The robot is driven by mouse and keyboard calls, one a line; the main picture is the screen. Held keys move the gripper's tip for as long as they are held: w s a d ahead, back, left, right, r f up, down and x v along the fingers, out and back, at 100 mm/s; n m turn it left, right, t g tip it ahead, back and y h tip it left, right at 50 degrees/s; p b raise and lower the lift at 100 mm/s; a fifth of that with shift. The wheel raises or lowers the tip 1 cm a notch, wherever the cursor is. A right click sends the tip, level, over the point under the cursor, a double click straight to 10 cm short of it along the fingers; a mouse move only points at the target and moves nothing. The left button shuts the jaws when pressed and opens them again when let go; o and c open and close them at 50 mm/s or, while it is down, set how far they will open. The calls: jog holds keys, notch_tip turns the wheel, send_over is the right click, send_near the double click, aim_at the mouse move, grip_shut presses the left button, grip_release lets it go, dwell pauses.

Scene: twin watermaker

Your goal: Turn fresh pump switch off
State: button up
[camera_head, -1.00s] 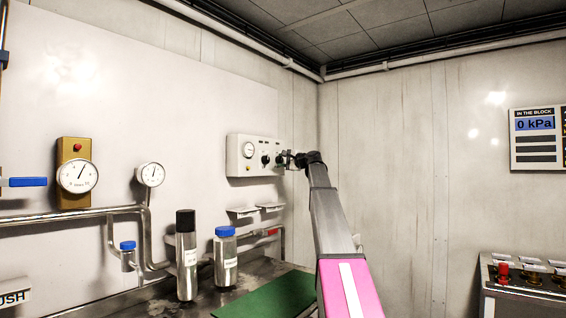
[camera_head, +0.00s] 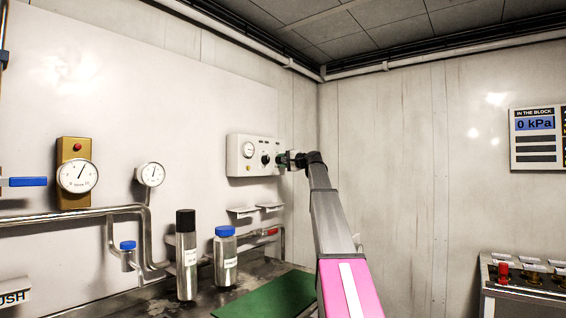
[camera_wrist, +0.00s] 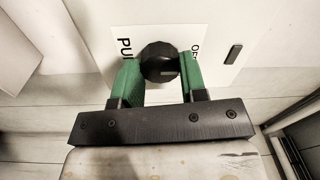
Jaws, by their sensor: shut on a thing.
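The switch is a round black knob (camera_wrist: 160,62) on a white label plate in the wrist view. Part of a word, "PU", shows on its left and "OF" on its upper right. A pale mark on the knob's face lies toward its lower right. My gripper (camera_wrist: 161,72) has its green fingers on either side of the knob and is shut on it. In the head view my gripper (camera_head: 284,160) is at the right end of the white control box (camera_head: 238,158) and hides the knob there.
Another black knob (camera_head: 265,159) and a round gauge (camera_head: 249,149) are on the same box, left of my gripper. Two small shelves (camera_head: 242,211) project below. A bottle with a blue cap (camera_head: 225,258) and a steel cylinder (camera_head: 187,260) stand on the counter.

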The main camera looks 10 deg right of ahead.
jog(key=o, duration=0.9)
jog(key=v, duration=1)
jog(key=shift+s+d, duration=0.2)
jog(key=shift+s, duration=0.15)
jog(key=shift+s+d+f, duration=0.1)
